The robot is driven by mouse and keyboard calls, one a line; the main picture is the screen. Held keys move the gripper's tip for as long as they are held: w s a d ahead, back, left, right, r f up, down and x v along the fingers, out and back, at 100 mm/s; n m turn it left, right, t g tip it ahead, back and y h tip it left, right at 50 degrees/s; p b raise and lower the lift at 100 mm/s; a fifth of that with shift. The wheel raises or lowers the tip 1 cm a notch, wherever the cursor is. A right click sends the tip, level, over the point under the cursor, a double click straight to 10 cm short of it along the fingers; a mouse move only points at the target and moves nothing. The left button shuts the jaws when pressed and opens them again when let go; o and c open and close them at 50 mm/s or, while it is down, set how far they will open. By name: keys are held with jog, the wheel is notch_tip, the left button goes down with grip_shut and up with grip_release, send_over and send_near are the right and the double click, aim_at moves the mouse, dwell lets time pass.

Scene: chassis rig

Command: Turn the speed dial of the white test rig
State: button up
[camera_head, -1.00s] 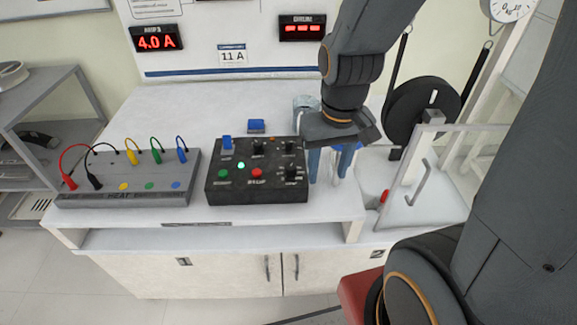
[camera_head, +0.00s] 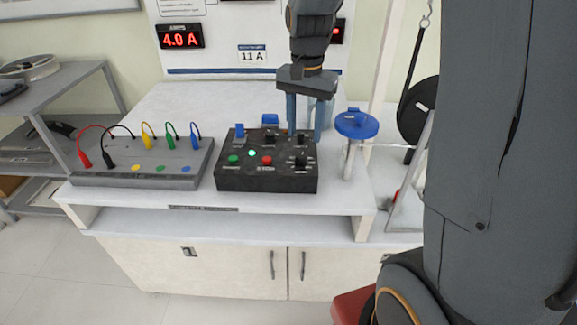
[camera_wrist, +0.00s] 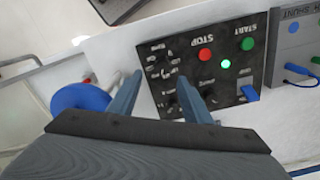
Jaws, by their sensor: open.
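A black control box (camera_head: 240,178) sits on the white bench rig (camera_head: 165,112). Several black knobs stand on its right half, one near its front right corner (camera_head: 300,163). Their small labels are too blurred to tell which is the speed dial. The box also shows in the wrist view (camera_wrist: 226,84). My gripper (camera_head: 305,133) is open, fingers pointing down over the back right part of the box. In the wrist view my gripper (camera_wrist: 158,78) has its fingers apart at the knob end of the box, with nothing held between them. Contact with a knob cannot be told.
A blue round knob on a post (camera_head: 357,124) stands just right of the box. A grey panel with coloured cables (camera_head: 140,177) lies left. A red display reads 4.0 A (camera_head: 181,37).

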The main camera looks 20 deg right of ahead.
aim_at(300, 155)
jog(key=shift+w+d+f, duration=0.1)
jog(key=shift+w+f, duration=0.1)
jog(key=shift+f, duration=0.35)
jog(key=f, duration=0.6)
jog(key=shift+a+f+p, duration=0.35)
jog(key=shift+p, duration=0.05)
jog(key=shift+c, duration=0.6)
jog(key=c, duration=0.9)
jog(key=shift+w, duration=0.1)
jog(key=shift+c, duration=0.2)
